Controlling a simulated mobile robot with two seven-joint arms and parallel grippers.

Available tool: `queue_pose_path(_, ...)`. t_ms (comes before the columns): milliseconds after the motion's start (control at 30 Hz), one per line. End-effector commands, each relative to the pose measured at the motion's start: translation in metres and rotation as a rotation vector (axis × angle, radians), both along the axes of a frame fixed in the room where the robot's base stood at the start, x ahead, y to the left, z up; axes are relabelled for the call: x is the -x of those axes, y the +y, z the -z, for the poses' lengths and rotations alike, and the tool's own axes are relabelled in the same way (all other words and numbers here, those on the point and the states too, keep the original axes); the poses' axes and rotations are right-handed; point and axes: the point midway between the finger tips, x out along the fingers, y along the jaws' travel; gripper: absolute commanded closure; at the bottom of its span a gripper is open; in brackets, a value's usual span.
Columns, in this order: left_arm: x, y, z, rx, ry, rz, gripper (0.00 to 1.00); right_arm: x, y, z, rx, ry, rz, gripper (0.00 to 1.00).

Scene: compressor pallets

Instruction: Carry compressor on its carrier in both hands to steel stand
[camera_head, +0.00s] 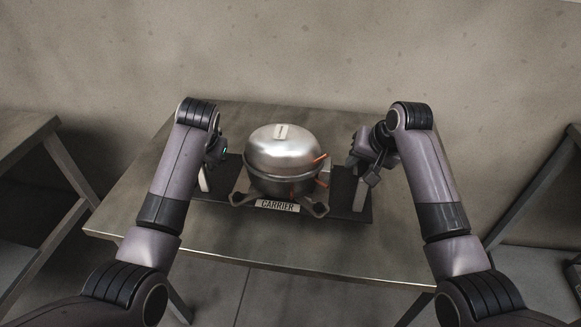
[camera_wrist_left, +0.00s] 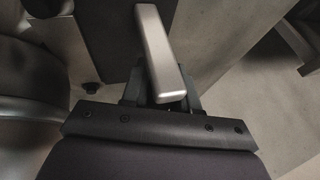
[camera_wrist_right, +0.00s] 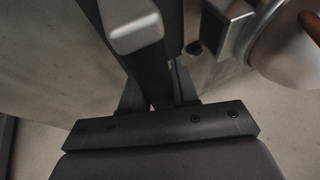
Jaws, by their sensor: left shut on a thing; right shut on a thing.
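The compressor (camera_head: 283,158) is a shiny steel dome with orange-brown pipe stubs, upright on its dark carrier (camera_head: 342,194), which has a label reading CARRIER. The carrier is over the steel table top (camera_head: 240,232); I cannot tell whether it touches it. My left gripper (camera_head: 206,172) is at the carrier's left end, shut on its pale handle (camera_wrist_left: 160,55). My right gripper (camera_head: 362,172) is at the right end, shut on the other handle (camera_wrist_right: 133,28). The fingertips are partly hidden in the head view. The compressor's side also shows in the right wrist view (camera_wrist_right: 285,55).
Another table (camera_head: 28,138) stands at the left edge. A frame with a sloping leg (camera_head: 535,185) stands at the right edge. A concrete wall (camera_head: 290,50) rises behind. The table top is bare in front of the carrier and to its sides.

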Motion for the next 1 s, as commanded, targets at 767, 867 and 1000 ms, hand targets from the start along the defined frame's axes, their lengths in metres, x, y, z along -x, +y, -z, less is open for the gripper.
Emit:
queue_pose_path(767,0.0,0.001,0.022,0.0,-0.001,-0.002,0.46,0.0,-0.001,0.022,0.002,0.0,0.001,0.46)
queue_pose_path(867,0.0,0.001,0.022,0.0,0.0,-0.001,0.46,0.0,0.0,0.022,0.001,0.0,0.0,0.46)
queue_pose_path(1000,0.0,0.0,0.021,0.0,0.0,-0.001,0.46,0.0,0.0,0.022,0.0,0.0,0.0,0.46)
